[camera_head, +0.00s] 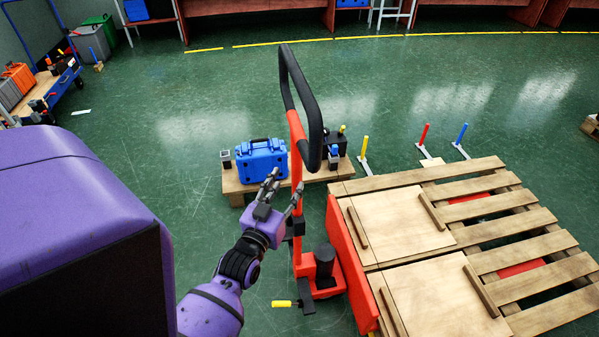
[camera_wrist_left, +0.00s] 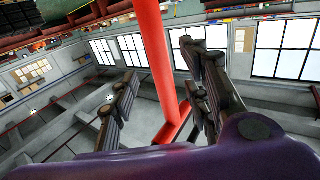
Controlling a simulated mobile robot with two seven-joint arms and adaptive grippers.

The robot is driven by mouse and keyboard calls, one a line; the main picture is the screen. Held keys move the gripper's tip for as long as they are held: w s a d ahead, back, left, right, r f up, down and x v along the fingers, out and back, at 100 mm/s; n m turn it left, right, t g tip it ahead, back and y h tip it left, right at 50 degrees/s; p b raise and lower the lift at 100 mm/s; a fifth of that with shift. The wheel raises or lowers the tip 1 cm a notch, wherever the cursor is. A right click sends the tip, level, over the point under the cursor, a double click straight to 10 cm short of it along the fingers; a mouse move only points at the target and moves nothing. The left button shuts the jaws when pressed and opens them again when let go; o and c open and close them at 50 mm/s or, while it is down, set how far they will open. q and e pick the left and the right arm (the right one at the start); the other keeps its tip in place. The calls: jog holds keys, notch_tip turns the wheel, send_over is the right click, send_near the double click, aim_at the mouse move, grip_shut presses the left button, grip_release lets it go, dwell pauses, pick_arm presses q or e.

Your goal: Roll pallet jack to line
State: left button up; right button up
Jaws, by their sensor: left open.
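A red pallet jack (camera_head: 298,200) with a black loop handle stands upright in the middle of the head view. Its red forks show between the slats of a wooden pallet (camera_head: 500,220) that carries two flat wooden boxes (camera_head: 395,225). My left gripper (camera_head: 284,197) is open just left of the jack's red post, at about mid-height. In the left wrist view the red post (camera_wrist_left: 155,50) passes between or just beyond the open fingers (camera_wrist_left: 160,105); I cannot tell whether they touch it. My right gripper is not in view.
A low wooden pallet (camera_head: 232,186) with a blue toolbox (camera_head: 262,160) stands behind the jack. Yellow, red (camera_head: 424,134) and blue posts stand behind the loaded pallet. A blue cart (camera_head: 62,85) is at far left. Green floor is clear toward the yellow line (camera_head: 300,42).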

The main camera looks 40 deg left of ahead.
aim_at(295, 171)
pick_arm(q)
jog(key=w, duration=0.3)
jog(key=shift+a+r, duration=0.3)
jog(key=shift+r, duration=0.1)
jog(key=x, duration=0.3)
jog(key=shift+w+a+f+p, duration=0.1)
jog(key=shift+w+a+p, duration=0.05)
jog(key=shift+w+p, duration=0.15)
jog(key=shift+w+a+f, duration=0.1)
jog(key=shift+w+a, duration=0.05)
jog(key=shift+w, duration=0.25)
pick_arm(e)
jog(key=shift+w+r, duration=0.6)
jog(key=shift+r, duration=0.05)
pick_arm(q)
grip_shut()
jog(key=shift+w, duration=0.1)
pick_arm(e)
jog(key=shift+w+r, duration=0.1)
